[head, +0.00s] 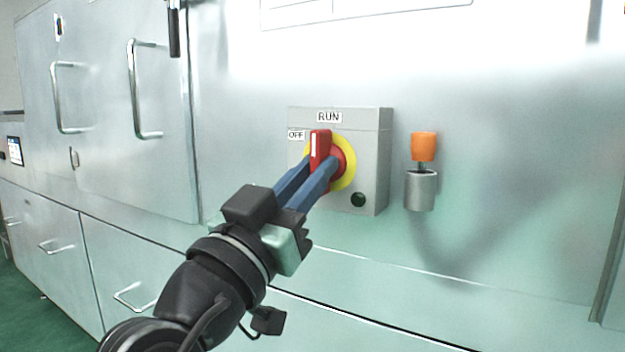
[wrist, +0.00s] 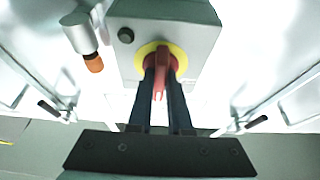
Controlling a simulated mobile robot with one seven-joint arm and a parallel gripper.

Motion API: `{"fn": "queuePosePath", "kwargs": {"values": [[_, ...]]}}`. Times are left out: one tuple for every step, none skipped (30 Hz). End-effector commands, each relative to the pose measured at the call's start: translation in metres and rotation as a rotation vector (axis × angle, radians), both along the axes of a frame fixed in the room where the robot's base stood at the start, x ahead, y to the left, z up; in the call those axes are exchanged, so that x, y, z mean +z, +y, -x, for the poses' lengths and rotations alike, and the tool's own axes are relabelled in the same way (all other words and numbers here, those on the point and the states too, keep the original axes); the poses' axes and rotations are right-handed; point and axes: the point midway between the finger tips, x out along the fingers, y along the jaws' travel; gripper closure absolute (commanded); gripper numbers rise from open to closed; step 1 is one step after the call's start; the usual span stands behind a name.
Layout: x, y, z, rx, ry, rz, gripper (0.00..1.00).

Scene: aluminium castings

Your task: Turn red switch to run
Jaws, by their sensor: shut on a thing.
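The red switch (head: 320,148) is a rotary handle with a white line, on a yellow round plate (head: 346,172) on a grey box (head: 372,150). The handle stands about upright, its white line pointing up toward the RUN label (head: 329,117). The OFF label (head: 296,135) is at its upper left. My gripper (head: 322,168) reaches up from the lower left, its two blue fingers shut on the handle. In the wrist view, the red handle (wrist: 161,75) lies between the two dark fingers; the fingers hide part of the yellow plate.
A dark round button (head: 358,200) is at the box's lower right. Right of the box, an orange-topped part (head: 424,147) sits in a metal cup (head: 421,190) on the wall. Cabinet doors with bar handles (head: 143,90) are at left. The wall right of the cup is clear.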

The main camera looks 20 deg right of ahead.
Motion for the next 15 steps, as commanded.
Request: {"fn": "queuePosePath", "kwargs": {"values": [[-0.0008,-0.0005,-0.0001,0.0,0.0,-0.004,1.0],[-0.0008,-0.0005,-0.0002,0.0,0.0,-0.004,1.0],[-0.0008,-0.0006,-0.0001,0.0,0.0,-0.004,1.0],[-0.0008,-0.0006,-0.0001,0.0,0.0,-0.004,1.0],[-0.0007,-0.0006,-0.0001,0.0,0.0,-0.004,1.0],[-0.0007,-0.0006,-0.0001,0.0,0.0,-0.004,1.0],[-0.0007,-0.0006,-0.0001,0.0,0.0,-0.004,1.0],[-0.0007,-0.0006,-0.0001,0.0,0.0,-0.004,0.81],[-0.0005,-0.0005,-0.0002,0.0,0.0,-0.004,0.74],[-0.0006,-0.0005,-0.0001,0.0,-0.001,-0.003,0.68],[-0.0005,-0.0004,-0.0001,0.0,-0.001,-0.003,0.63],[-0.0004,-0.0004,-0.0001,0.001,0.0,-0.003,0.56],[-0.0004,-0.0004,-0.0001,0.001,0.0,-0.003,0.53],[-0.0003,-0.0004,-0.0001,0.001,0.0,-0.003,0.53],[-0.0002,-0.0004,0.0,0.001,-0.001,-0.002,0.53]]}}
